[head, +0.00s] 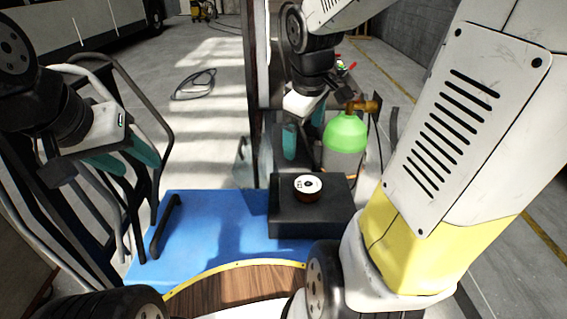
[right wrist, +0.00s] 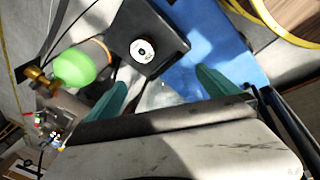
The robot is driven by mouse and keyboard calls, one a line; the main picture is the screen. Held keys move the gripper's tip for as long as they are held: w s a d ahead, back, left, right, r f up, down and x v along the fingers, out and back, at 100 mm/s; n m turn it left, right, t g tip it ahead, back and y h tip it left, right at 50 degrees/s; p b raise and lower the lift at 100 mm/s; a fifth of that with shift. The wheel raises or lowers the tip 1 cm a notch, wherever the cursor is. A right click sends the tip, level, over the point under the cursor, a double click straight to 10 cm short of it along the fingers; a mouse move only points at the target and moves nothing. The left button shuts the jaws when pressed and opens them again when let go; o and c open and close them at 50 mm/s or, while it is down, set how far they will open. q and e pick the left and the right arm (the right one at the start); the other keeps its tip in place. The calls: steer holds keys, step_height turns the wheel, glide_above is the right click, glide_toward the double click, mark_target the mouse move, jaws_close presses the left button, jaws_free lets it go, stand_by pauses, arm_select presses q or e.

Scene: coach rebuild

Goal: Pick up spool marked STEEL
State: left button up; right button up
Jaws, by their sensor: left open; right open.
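A small spool (head: 308,187) with a white top face and a reddish-brown side stands on a black box (head: 335,222); the print on its top is too small to read. In the right wrist view the spool (right wrist: 143,49) sits on the box beyond my fingertips, nearer the left finger. My right gripper (head: 304,128) is open and empty, above and behind the spool, apart from it. Its teal fingers (right wrist: 162,84) show spread in the right wrist view. My left gripper (head: 125,157) is open and empty at the left, beside dark and pale rails.
A green-topped gas cylinder (head: 346,135) with a brass valve stands right behind the box. A blue surface (head: 205,225) lies left of the box, with a black handle (head: 165,225) on it. A dark upright post (head: 257,100) rises behind. Curved rails (head: 75,185) crowd the left.

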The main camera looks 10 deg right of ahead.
steer(key=w+d+f+n+g, duration=0.2)
steer(key=w+d+f+n, duration=0.1)
steer(key=w+f+n, duration=0.4)
steer(key=n+g, duration=0.1)
steer(key=n, duration=0.5)
glide_above(308, 183)
steer(key=shift+y, duration=0.4)
step_height(308, 183, down, 14)
steer(key=shift+s+a+f, duration=0.1)
steer(key=shift+a, duration=0.05)
steer(key=shift+f+n, duration=0.3)
steer(key=shift+f, duration=0.1)
step_height(308, 183, down, 8)
steer(key=shift+r, duration=0.35)
steer(key=c, duration=1.9)
